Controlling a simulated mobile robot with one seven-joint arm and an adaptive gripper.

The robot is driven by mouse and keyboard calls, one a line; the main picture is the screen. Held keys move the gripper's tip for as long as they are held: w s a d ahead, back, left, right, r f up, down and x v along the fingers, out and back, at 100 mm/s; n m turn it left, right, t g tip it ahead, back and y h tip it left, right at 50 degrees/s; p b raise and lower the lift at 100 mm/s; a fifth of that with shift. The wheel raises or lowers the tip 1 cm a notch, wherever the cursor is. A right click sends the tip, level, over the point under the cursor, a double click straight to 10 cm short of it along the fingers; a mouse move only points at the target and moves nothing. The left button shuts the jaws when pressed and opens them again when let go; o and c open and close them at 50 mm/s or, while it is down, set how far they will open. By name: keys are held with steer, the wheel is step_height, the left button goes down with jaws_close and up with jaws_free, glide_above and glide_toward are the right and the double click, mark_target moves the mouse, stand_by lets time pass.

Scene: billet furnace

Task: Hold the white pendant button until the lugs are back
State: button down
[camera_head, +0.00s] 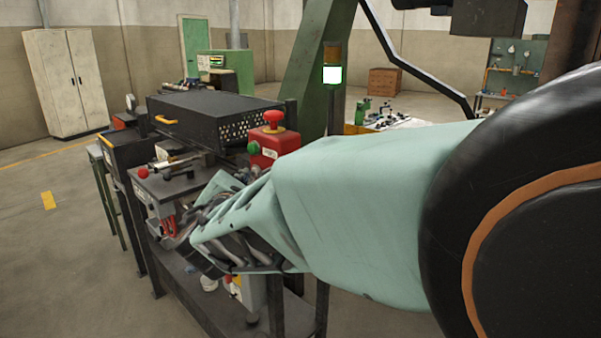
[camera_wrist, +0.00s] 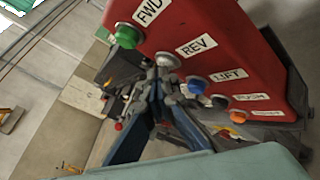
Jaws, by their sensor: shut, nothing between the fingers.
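The red pendant (camera_wrist: 215,32) fills the upper right of the wrist view, with a column of buttons and white labels. A green button is beside FWD, a whitish button (camera_wrist: 167,60) beside REV, then a blue, a dark and an orange button. My gripper (camera_wrist: 165,72) is shut and empty, its tips at the whitish button and partly covering it. I cannot tell whether they touch or press it. In the head view a red box (camera_head: 285,143) with a red mushroom knob and green button looks like this pendant. I cannot make out the lugs.
A black perforated housing (camera_head: 200,115) stands on the dark bench behind my arm. A lit white lamp (camera_head: 332,75) is on a post by the green column (camera_head: 308,60). A cream cabinet (camera_head: 65,82) stands far left. The floor at left is clear.

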stand_by(0.7)
steer(key=shift+s+a, duration=0.6)
steer(key=shift+s, duration=0.1)
steer(key=s+a, duration=0.3)
steer(key=shift+s+a, duration=0.15)
steer(key=shift+s, duration=0.25)
